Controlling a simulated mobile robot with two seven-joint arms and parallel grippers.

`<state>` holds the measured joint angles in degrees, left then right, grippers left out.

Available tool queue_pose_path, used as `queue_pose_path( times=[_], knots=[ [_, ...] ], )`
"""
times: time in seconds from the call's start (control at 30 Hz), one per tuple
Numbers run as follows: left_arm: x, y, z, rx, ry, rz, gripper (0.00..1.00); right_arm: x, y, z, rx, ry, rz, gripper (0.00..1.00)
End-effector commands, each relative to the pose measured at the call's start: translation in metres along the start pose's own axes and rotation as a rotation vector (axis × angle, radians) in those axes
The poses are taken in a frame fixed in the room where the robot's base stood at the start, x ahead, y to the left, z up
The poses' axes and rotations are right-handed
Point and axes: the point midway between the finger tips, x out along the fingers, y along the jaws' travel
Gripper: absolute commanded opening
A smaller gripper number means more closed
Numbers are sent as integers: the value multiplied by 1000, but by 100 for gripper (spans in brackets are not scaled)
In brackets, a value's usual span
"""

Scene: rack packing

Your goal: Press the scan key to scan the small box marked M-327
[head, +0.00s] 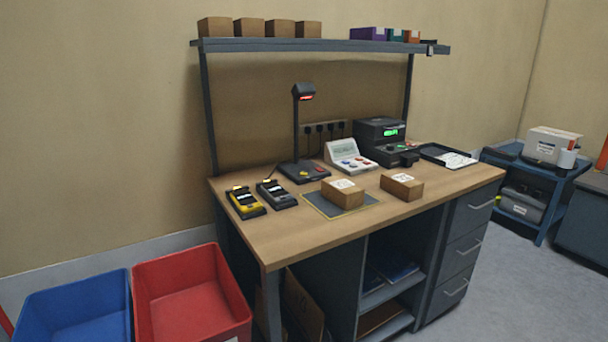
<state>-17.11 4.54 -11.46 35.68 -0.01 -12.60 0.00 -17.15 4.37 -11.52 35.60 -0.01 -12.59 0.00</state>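A small brown box (343,196) with a white label on top sits on the grey, yellow-edged mat (318,206) at the bench's front. A second small brown box (401,188) with a white label sits on the bench to its right. I cannot read either label, so I cannot tell which is M-327. A scanner stand (296,130) with a red-lit head rises behind the mat; its dark base (292,174) carries coloured keys. A white sloped console (345,155) with coloured keys stands beside it. I cannot tell which is the scan key. Neither gripper is in view.
Two handheld devices (246,203) (277,194) lie at the bench's left. A dark printer-like machine (381,132) with a green display and a dark tray (447,156) are at the right. Blue (74,307) and red (190,285) bins stand on the floor. The bench's front left is clear.

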Motion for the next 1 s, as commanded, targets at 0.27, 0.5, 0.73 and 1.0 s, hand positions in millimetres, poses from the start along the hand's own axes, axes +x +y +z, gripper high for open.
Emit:
queue_pose_path(
  times=[0.27, 0.5, 0.73, 1.0],
  knots=[
    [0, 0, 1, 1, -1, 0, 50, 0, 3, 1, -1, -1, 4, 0],
    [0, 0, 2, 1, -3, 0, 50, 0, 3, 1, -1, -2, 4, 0],
    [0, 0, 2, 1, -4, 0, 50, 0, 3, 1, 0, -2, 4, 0],
    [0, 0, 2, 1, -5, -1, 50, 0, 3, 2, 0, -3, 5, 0]
  ],
)
